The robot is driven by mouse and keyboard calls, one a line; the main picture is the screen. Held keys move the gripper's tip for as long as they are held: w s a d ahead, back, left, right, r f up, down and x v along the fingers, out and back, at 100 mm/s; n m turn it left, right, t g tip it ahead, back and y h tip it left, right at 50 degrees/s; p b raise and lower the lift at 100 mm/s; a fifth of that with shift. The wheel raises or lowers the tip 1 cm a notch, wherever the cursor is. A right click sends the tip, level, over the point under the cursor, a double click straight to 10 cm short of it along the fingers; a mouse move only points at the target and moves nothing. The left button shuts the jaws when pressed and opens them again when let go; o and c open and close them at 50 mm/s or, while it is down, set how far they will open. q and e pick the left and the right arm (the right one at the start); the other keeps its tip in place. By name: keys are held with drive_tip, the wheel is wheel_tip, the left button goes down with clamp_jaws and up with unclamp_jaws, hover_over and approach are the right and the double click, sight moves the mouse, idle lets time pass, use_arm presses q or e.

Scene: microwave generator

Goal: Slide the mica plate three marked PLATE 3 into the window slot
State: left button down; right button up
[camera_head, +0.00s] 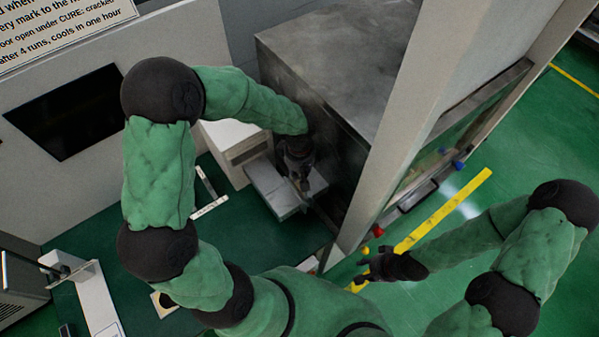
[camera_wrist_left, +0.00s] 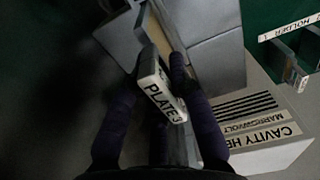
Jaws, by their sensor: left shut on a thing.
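The plate is tilted in this view. In the head view my left gripper (camera_head: 299,182) is over a grey block (camera_head: 270,188) beside the dark metal cabinet; the plate cannot be made out there. I cannot pick out the window slot for certain in either view. My right gripper (camera_head: 372,268) is empty, its fingers apart, over the floor right of the post.
The big metal cabinet (camera_head: 340,50) and a pale post (camera_head: 405,120) stand close to my left arm. A panel lettered CAVITY HE (camera_wrist_left: 255,130) and a strip lettered HOLDER (camera_wrist_left: 285,25) lie at the right in the wrist view. The green bench (camera_head: 245,235) has bare room.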

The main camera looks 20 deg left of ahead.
use_arm(q)
drive_tip(key=shift+f+b, duration=2.55)
drive_tip(key=shift+f, duration=0.05)
idle(0.4)
drive_tip(key=c, duration=1.1)
unclamp_jaws()
wheel_tip(320, 180, up, 12)
drive_tip(key=shift+r, duration=0.1)
